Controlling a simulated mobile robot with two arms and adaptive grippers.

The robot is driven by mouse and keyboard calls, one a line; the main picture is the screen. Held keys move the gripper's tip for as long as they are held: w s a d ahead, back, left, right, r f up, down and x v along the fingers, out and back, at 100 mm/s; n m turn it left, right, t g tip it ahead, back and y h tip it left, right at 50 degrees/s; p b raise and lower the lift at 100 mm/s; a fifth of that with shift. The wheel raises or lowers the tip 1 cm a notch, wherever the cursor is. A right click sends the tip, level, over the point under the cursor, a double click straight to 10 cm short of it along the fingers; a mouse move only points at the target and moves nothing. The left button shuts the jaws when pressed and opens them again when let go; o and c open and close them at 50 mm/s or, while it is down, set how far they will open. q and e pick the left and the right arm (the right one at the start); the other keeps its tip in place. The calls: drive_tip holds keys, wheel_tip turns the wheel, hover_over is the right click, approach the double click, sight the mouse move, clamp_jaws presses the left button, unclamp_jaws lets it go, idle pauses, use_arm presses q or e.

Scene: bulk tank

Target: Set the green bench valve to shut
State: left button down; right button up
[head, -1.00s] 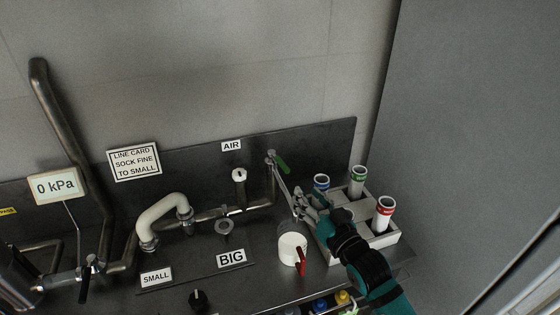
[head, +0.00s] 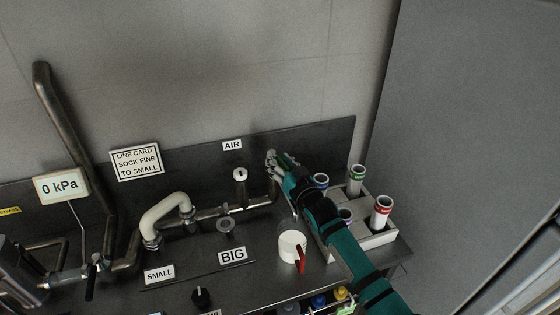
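The green bench valve stands at the right end of the pipe, below and right of the AIR label (head: 232,145). Its green handle (head: 290,158) shows only as a small strip beside my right gripper (head: 277,162). The gripper is at the valve, and its fingers and hand cover most of the handle and valve top. I cannot tell whether the fingers are closed on the handle. My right arm comes in from the lower right. My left gripper is not in view.
A white curved hose (head: 164,213), a 0 kPa display (head: 61,185) and a black knob (head: 200,297) are further left.

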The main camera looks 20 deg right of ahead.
clamp_jaws()
idle(0.3)
idle(0.3)
